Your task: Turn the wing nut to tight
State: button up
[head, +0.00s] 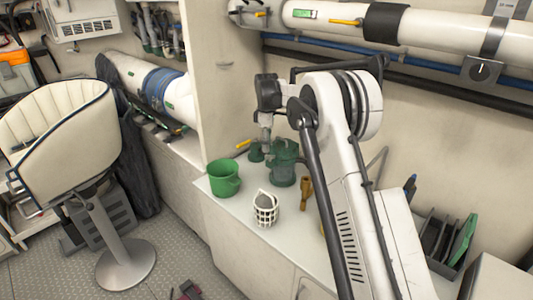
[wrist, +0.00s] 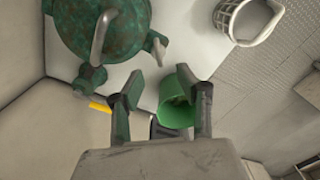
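A green, mottled strainer body (head: 284,168) stands on the white counter against the wall. In the wrist view the strainer (wrist: 72,28) is at the upper left, with a grey curved bar (wrist: 103,36) over its top. A small green lug (wrist: 157,46) sticks out on its right side. I cannot tell which part is the wing nut. My gripper (head: 266,143) points down just left of the strainer.
A green bucket (head: 224,179), a white basket (head: 265,210) and a brass fitting (head: 306,192) stand on the counter (head: 240,212). A yellow lever (head: 243,143) is close to my gripper. A white pipe (head: 450,32) runs along the wall above. A seat (head: 60,125) is left.

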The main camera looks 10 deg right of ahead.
notch_tip(320, 180, up, 6)
jog(key=shift+r, duration=0.25)
